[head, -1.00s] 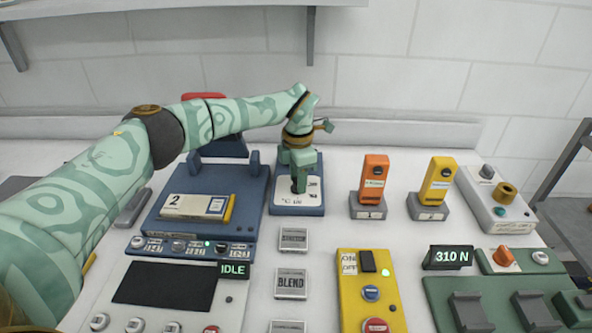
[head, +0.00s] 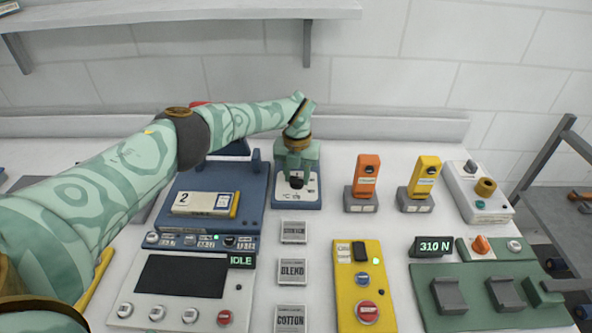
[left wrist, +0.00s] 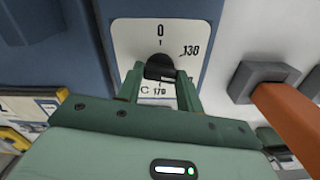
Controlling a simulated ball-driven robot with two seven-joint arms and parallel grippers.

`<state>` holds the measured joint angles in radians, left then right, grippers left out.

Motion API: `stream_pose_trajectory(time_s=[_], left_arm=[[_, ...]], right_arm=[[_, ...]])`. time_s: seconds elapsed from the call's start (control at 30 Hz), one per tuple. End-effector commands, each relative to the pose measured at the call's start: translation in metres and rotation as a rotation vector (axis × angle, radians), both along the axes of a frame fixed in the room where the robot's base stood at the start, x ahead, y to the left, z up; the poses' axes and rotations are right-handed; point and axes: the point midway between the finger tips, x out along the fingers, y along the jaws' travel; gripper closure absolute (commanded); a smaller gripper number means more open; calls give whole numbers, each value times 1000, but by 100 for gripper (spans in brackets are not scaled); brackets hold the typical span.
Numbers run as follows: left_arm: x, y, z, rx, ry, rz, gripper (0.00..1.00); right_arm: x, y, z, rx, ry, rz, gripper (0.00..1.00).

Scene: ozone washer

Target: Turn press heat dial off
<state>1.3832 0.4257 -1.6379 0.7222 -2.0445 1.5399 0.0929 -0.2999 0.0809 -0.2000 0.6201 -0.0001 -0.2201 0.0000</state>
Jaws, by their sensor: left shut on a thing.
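The press heat dial is a black knob (left wrist: 160,67) on a white plate (left wrist: 126,38) marked 0 at the top, 130 to the right and 170 below. The plate is on a blue unit (head: 312,203) at the back middle of the bench. My left gripper (left wrist: 159,82) has its two green fingers on either side of the knob and is shut on it. In the head view my left gripper (head: 296,176) reaches down over the plate, with the dark knob between its fingers. The knob's pointer direction cannot be told. My right gripper is not in view.
A blue press (head: 257,215) with a yellow-edged booklet stands left of the dial unit. An orange block (head: 366,170) and a yellow block (head: 426,170) stand upright to the right. Small label plates (head: 293,231) lie in front. A wall shelf (head: 180,10) hangs behind.

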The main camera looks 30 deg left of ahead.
Motion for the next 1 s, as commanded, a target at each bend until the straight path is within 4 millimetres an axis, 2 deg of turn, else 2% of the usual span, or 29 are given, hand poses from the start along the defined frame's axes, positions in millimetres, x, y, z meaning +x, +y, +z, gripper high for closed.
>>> stream_pose_trajectory(time_s=[0.03,0.4,1.0], left_arm=[[1,0,4,1,-6,42,86],[1,1,4,2,-6,394,86],[2,1,3,1,-6,965,86]], right_arm=[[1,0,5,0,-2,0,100],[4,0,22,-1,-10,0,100],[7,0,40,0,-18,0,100]])
